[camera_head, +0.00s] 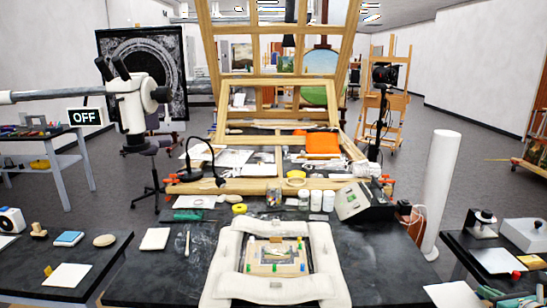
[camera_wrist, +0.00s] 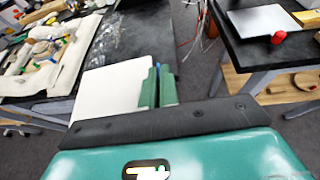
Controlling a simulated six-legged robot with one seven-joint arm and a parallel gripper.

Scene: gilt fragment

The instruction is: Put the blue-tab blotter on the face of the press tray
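My gripper (camera_wrist: 158,88) has its green fingers close together on the edge of a white sheet (camera_wrist: 115,90). A bit of blue shows at the fingers, so this looks like the blue-tab blotter. In the head view the sheet (camera_head: 452,294) is held at the bottom right, over the gap between the benches, with my gripper (camera_head: 489,293) at its right edge. What looks like the press tray, a light wooden tray (camera_head: 256,268) with coloured pieces and a fragment, sits inside a padded white frame (camera_head: 232,285) on the middle bench. The sheet is apart from the tray.
A red-tabbed white sheet (camera_head: 495,260) lies on the right bench (camera_head: 462,248). A yellow-tabbed sheet (camera_head: 68,276) lies on the left bench. Jars (camera_head: 316,201), a grey box (camera_head: 358,202) and a lamp (camera_head: 200,160) stand behind the tray. A microscope (camera_head: 130,100) hangs at upper left.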

